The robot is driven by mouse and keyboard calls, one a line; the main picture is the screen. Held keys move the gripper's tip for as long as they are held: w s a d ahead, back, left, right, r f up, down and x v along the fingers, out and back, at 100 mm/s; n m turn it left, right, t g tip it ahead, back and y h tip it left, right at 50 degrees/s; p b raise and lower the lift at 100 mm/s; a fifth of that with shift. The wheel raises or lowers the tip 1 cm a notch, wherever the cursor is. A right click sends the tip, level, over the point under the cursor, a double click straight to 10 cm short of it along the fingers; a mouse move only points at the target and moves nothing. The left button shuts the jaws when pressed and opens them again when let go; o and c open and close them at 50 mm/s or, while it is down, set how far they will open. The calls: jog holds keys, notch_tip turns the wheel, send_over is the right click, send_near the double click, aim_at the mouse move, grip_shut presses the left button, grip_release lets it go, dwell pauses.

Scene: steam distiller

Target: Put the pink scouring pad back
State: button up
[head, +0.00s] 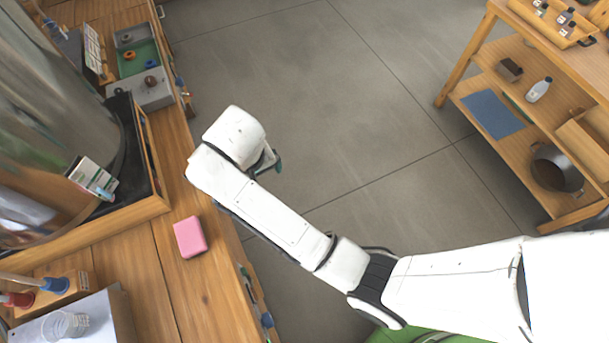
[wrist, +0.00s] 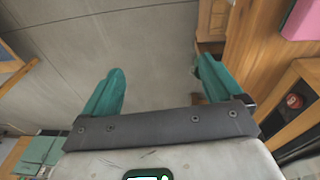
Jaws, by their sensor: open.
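The pink scouring pad (head: 190,237) lies on the wooden bench top (head: 190,295), close to its right edge, in the head view. Part of it also shows at the upper right corner of the wrist view (wrist: 301,20). My gripper (head: 275,161) hangs past the bench edge, over the grey floor, farther up the picture than the pad and apart from it. In the wrist view its two teal fingers (wrist: 160,85) are spread wide with nothing between them.
A large glass vessel (head: 50,120) stands in a black, wood-framed tray (head: 152,205) beside the pad. A grey tray (head: 150,95) with small parts is at the bench's far end. A shelf unit (head: 470,85) stands at right. The floor (head: 330,110) between is clear.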

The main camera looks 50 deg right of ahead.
jog(key=s+d+f+n, duration=0.1)
jog(key=s+d+f, duration=0.2)
jog(key=s+d, duration=0.8)
jog(key=s+n+y, duration=0.1)
jog(key=s, duration=1.1)
jog(key=shift+a+r+n, duration=0.3)
jog(key=shift+a+r, duration=0.1)
jog(key=shift+r, duration=0.05)
jog(key=shift+c, duration=0.4)
